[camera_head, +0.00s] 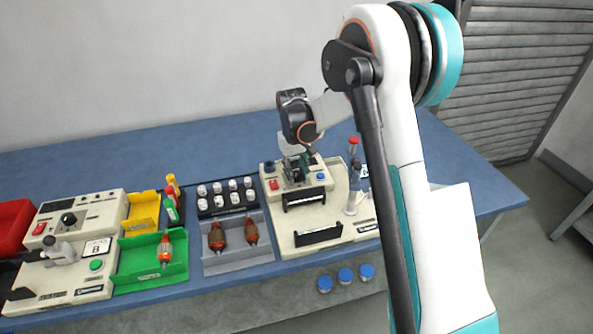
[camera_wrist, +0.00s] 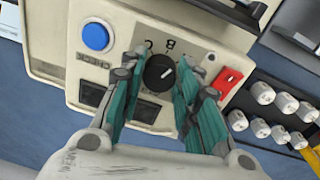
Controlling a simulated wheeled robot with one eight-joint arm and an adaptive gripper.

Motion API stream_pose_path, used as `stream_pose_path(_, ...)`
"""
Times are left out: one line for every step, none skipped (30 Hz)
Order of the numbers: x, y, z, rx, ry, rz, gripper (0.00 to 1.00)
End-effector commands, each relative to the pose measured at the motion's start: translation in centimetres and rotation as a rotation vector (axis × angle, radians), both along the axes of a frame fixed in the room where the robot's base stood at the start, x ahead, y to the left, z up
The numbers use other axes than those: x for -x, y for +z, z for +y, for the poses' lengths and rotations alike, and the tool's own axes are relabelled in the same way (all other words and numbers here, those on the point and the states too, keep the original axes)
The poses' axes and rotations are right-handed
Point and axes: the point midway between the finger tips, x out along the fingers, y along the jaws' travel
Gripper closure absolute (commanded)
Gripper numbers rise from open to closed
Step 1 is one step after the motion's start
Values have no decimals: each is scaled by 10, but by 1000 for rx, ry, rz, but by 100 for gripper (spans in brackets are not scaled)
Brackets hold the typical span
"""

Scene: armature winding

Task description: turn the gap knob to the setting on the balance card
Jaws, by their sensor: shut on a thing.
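The gap knob (camera_wrist: 155,80) is a round black dial with a white pointer line, on the cream panel of the right machine (camera_head: 290,240). Letters B and C stand beside it, with another partly hidden by a finger. In the wrist view the pointer slants up and right; I cannot tell which letter it meets exactly. My gripper (camera_wrist: 160,74) is shut on the knob, one teal finger on each side. In the head view my gripper (camera_head: 297,165) is over that panel and hides the knob. The balance card (camera_head: 97,248), at the left machine, reads B.
A blue CHECK button (camera_wrist: 96,37) and a red switch (camera_wrist: 227,81) flank the knob closely. A rack of white cylinders (camera_head: 228,204) stands left of the machine. A grey tray (camera_head: 238,263) holds two armatures. A green tray (camera_head: 135,277) holds another armature.

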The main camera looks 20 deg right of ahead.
Motion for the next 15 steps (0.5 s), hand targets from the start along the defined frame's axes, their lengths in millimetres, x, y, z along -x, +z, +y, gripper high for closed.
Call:
stream_pose_path(0,0,0,0,-36,0,94)
stream_pose_path(0,0,0,0,-60,0,94)
stream_pose_path(0,0,0,0,-90,0,94)
stream_pose_path(0,0,0,0,-111,0,94)
stream_pose_path(0,0,0,0,-132,0,94)
stream_pose_path(0,0,0,0,-159,1,94)
stream_pose_path(0,0,0,0,-178,1,94)
stream_pose_path(0,0,0,0,-195,1,94)
stream_pose_path(0,0,0,0,-218,0,94)
stream_pose_path(-1,0,1,0,-232,1,94)
stream_pose_path(-1,0,1,0,-247,1,94)
stream_pose_path(-1,0,1,0,-263,1,94)
stream_pose_path(-1,0,1,0,-276,0,94)
stream_pose_path(-1,0,1,0,-286,1,94)
stream_pose_path(-1,0,1,0,-298,1,94)
